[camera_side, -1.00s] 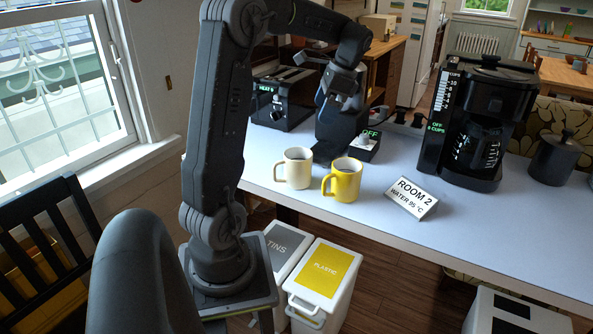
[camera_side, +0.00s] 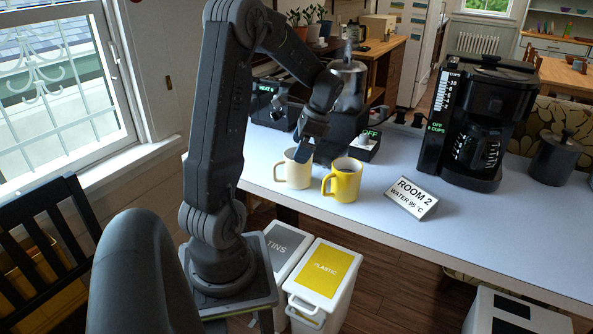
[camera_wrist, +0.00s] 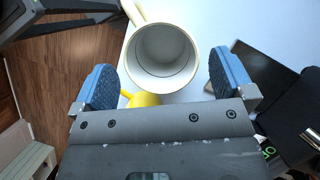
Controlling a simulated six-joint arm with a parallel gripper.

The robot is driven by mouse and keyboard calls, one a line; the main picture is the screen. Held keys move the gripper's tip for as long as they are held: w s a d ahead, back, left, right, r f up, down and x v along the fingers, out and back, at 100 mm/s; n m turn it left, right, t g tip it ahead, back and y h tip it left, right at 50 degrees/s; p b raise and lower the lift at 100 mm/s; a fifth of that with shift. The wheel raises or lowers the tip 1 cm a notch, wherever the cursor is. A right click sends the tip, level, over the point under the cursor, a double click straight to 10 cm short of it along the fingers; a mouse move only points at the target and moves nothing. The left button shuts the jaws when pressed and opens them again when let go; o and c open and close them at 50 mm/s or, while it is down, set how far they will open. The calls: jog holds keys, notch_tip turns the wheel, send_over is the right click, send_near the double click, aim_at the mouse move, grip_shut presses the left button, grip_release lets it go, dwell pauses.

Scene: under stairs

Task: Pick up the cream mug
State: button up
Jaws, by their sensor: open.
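The cream mug (camera_side: 294,173) stands upright on the table, its handle toward the left in the side view. In the wrist view the empty-looking cream mug (camera_wrist: 162,55) shows from above, between and slightly beyond the two blue fingertips. My gripper (camera_side: 304,152) is open just above the mug's rim in the side view; one finger shows beside the rim. In the wrist view my gripper (camera_wrist: 160,85) has its fingers spread to either side of the mug, with nothing held. I cannot tell whether a finger touches the rim.
A yellow mug (camera_side: 345,181) stands close to the right of the cream mug; its edge shows under my gripper in the wrist view (camera_wrist: 143,99). A sign (camera_side: 412,197) and a coffee maker (camera_side: 480,125) stand further right. A black appliance (camera_side: 343,130) stands behind.

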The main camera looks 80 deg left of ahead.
jog(key=shift+x, duration=0.9)
jog(key=shift+r, duration=0.1)
jog(key=c, duration=1.2)
